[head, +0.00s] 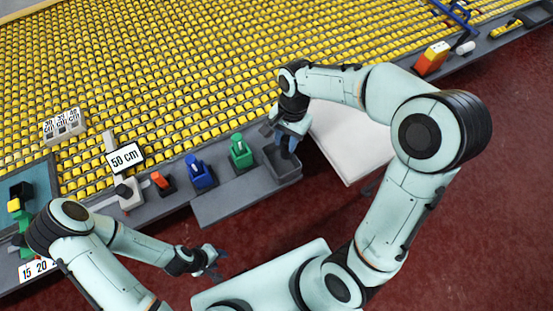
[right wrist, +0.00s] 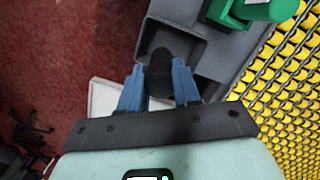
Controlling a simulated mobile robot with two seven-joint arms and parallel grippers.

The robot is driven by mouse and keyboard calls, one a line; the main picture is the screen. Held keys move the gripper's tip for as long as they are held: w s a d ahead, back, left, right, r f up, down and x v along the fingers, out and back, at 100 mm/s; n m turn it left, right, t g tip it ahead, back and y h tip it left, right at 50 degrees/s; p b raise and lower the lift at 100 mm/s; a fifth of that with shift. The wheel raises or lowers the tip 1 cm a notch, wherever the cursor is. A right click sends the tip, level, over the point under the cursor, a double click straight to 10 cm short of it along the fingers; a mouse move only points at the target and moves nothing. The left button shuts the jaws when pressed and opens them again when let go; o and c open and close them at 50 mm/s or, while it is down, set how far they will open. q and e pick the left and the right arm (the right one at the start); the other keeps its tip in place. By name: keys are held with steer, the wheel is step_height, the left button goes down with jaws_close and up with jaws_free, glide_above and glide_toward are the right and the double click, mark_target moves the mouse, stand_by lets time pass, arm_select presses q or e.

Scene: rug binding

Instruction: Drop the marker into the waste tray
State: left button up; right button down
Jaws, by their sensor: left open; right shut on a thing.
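The grey waste tray (head: 293,172) is an open box at the right end of the grey ledge. It also shows in the right wrist view (right wrist: 192,50). My right gripper (head: 286,148) points down over the tray. In the right wrist view its blue fingers (right wrist: 159,88) are shut on a dark, rounded thing, which I take to be the marker (right wrist: 159,68). The marker appears over the tray's opening; its height above the floor of the tray cannot be told. My left gripper (head: 214,262) is open and empty, low and in front of the ledge.
A green holder (head: 241,152), a blue holder (head: 200,172) and an orange-topped thing (head: 161,182) stand left of the tray. A "50 cm" sign (head: 125,159) is further left. A white panel (head: 345,145) is right of the tray. Yellow tufted rows lie behind.

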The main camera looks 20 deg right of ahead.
mark_target(287, 150)
steer(key=f+b, duration=0.1)
steer(key=f, duration=0.1)
steer(key=f+b, duration=0.1)
steer(key=f, duration=0.1)
steer(key=f+b, duration=0.1)
steer(key=shift+s+d+f, duration=0.1)
steer(key=shift+s+f, duration=0.15)
steer(key=shift+f, duration=0.15)
arm_select(q)
steer(key=s+f, duration=0.4)
steer(key=shift+w, duration=0.15)
arm_select(e)
steer(key=shift+w, duration=0.15)
steer(key=c, duration=0.7)
jaws_free()
steer(key=shift+r, duration=0.15)
arm_select(q)
steer(key=shift+w+r+p, duration=0.9)
steer(key=shift+r+p, duration=0.05)
steer(key=shift+r, duration=0.2)
arm_select(e)
steer(key=r, duration=0.4)
steer(key=d+r, duration=0.1)
steer(key=r, duration=0.3)
steer(key=w+r, duration=0.1)
steer(key=r, duration=0.4)
steer(key=shift+d, duration=0.3)
